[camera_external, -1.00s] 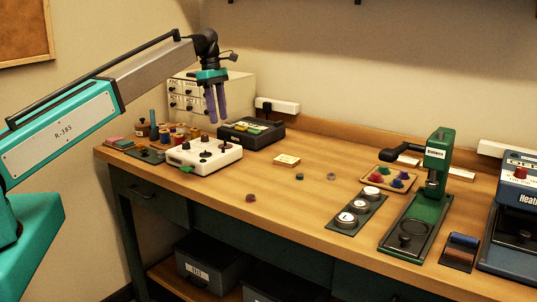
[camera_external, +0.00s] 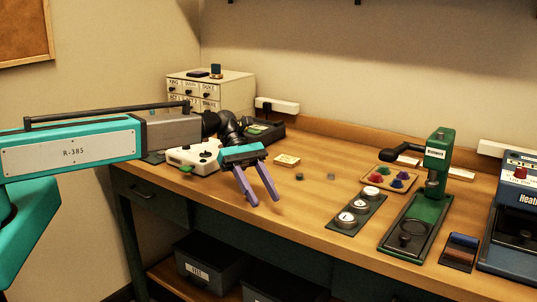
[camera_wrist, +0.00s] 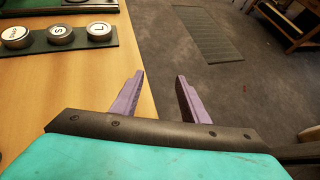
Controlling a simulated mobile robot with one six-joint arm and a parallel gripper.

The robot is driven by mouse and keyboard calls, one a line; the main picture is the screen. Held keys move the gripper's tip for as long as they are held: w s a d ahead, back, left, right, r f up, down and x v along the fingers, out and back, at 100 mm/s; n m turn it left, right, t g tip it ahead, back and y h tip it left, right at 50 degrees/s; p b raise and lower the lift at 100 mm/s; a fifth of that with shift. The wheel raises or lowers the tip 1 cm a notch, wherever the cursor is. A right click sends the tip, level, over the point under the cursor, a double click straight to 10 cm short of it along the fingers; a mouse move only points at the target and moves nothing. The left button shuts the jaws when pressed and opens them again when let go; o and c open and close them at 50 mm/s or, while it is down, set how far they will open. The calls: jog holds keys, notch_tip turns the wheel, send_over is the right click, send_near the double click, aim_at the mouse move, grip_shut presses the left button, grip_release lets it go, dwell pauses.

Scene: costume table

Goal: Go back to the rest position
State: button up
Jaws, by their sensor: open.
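My gripper (camera_external: 262,200) is open, with its two purple fingers apart and nothing between them. In the external view it hangs over the front edge of the wooden table (camera_external: 300,217), left of the dark strip with round tins. In the wrist view the gripper (camera_wrist: 157,82) shows its fingers spread, the left one over the table's edge and the right one over the grey floor. My arm reaches in from the left, nearly level, and hides part of the white box and the things behind it.
The strip with round tins (camera_external: 357,215), a green press (camera_external: 430,205), a tray of coloured pieces (camera_external: 373,183) and a blue heater (camera_external: 515,220) stand to the right. A white controller box (camera_external: 190,158) and a drawer cabinet (camera_external: 225,90) stand left. The table's middle is fairly clear.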

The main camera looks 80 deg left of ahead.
jog(key=s+d+f+m+g+y, duration=0.1)
jog(key=s+d+f+m+g, duration=0.2)
jog(key=d+f, duration=0.4)
jog(key=s+d+f+m, duration=0.2)
jog(key=s+d+f, duration=0.35)
jog(key=f, duration=0.25)
jog(key=s+d+f+m+g+y, duration=0.1)
jog(key=s+d+f+m+g, duration=0.15)
jog(key=s+d+f, duration=0.45)
jog(key=s+a+f+m+g+y, duration=0.1)
jog(key=s+f+m+g+y, duration=0.1)
jog(key=s+f+m+y, duration=0.2)
jog(key=s+f+m+g+y, duration=0.2)
jog(key=s+f+m+y, duration=0.2)
jog(key=s+f+m, duration=0.7)
jog(key=s+f, duration=0.2)
jog(key=s, duration=0.5)
jog(key=shift+a+f+y, duration=0.15)
jog(key=shift+a+y, duration=0.25)
jog(key=shift+m, duration=0.25)
